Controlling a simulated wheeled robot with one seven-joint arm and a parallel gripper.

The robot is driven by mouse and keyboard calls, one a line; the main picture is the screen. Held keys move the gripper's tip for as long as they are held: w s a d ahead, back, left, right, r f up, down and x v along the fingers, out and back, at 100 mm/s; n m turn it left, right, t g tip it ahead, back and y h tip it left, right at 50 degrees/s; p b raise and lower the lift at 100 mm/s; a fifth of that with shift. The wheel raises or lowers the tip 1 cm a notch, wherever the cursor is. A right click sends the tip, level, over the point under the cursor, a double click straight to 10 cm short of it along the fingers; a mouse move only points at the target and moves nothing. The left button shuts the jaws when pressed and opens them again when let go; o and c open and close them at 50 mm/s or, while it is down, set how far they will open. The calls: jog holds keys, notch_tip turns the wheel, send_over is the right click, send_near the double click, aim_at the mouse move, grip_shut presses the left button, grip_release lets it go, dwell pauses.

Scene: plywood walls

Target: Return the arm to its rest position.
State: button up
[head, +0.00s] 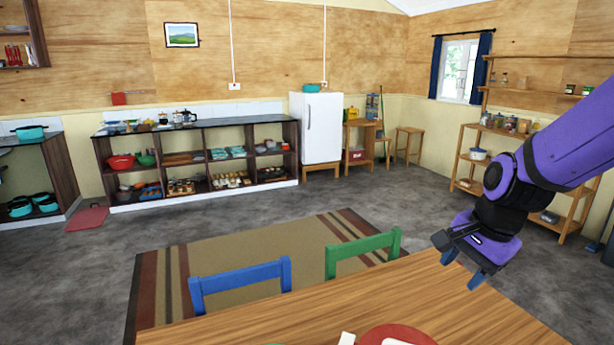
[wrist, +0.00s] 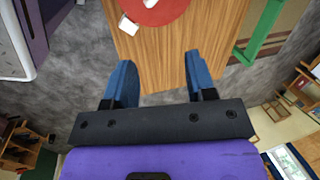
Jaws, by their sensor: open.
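My purple arm enters the head view from the right. My gripper (head: 461,265) hangs over the right part of the wooden table (head: 300,318), with its jaws apart and nothing between them. In the wrist view my gripper (wrist: 156,82) shows two blue fingers spread wide, pointing toward the edge of the table (wrist: 160,58). The gripper looks to be above the tabletop level and apart from everything; its exact height I cannot tell.
A red round thing (head: 398,335) and a white object (head: 347,339) lie at the table's near edge. A blue chair (head: 240,279) and a green chair (head: 363,248) stand at its far side. Wooden shelves (head: 512,160) stand behind my arm. The grey floor beyond is mostly clear.

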jog(key=s+d+r+n+t+h, duration=0.1)
jog(key=s+d+r+n+t, duration=0.2)
jog(key=s+r+n, duration=0.8)
jog(key=shift+s+r+n+h, duration=0.4)
jog(key=shift+s+r, duration=1)
jog(key=shift+s, duration=0.4)
